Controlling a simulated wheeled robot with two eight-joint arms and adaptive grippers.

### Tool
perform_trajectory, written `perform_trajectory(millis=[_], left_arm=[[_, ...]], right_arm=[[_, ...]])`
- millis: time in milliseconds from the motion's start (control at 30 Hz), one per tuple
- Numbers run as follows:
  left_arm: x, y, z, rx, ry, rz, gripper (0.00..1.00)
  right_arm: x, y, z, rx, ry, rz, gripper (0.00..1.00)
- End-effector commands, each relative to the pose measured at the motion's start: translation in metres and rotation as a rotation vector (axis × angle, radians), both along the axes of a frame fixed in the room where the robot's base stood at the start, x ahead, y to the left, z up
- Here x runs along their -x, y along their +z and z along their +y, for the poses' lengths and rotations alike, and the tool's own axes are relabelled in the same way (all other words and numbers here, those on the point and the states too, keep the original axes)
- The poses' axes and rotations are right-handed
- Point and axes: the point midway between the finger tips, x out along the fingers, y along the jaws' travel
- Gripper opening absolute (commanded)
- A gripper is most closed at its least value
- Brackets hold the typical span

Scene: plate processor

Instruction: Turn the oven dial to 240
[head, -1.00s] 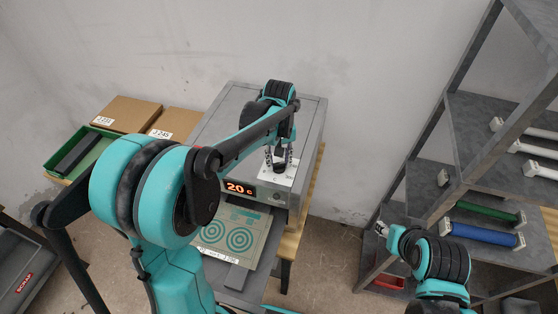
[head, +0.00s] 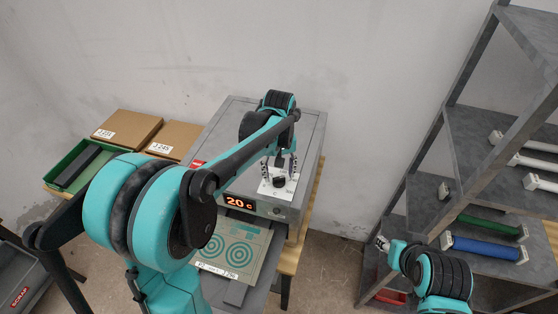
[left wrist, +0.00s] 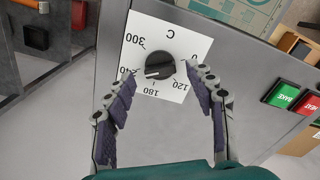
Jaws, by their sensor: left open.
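The oven (head: 308,140) is a grey box with a display (head: 239,203) reading 20 C. Its black dial (head: 279,183) sits on a white scale card and also shows in the left wrist view (left wrist: 160,67). The dial's pale mark points left, toward a partly hidden label ending in 40. My left gripper (head: 279,168) is open at the dial. In the left wrist view its fingers (left wrist: 166,88) stand on either side of the dial, apart from it. My right gripper (head: 382,243) is near the shelf, too small to judge.
Green BAKE (left wrist: 283,95) and red HEAT (left wrist: 310,106) buttons are right of the dial in the wrist view. A plate with green circles (head: 240,245) lies below the display. Cardboard boxes (head: 128,128) and a green tray (head: 80,165) stand left; a shelf rack (head: 470,130) stands right.

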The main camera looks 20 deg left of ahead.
Motion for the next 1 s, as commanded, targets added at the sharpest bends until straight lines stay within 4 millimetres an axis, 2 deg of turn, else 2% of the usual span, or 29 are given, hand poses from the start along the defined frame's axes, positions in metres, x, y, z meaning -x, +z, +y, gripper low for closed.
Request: perform_trajectory(millis=[300,500,667,1000], left_arm=[[0.0,0.068,0.0,0.0,0.0,0.0,0.55],[0.0,0.098,0.0,0.0,0.0,0.0,0.55],[0.0,0.106,0.0,0.0,0.0,0.0,0.55],[0.0,0.106,0.0,0.0,0.0,0.0,0.55]], right_arm=[[0.0,0.0,0.0,0.0,0.0,0.0,0.4],[0.0,0.0,0.0,0.0,0.0,0.0,0.4],[0.0,0.0,0.0,0.0,0.0,0.0,0.4],[0.0,0.0,0.0,0.0,0.0,0.0,0.4]])
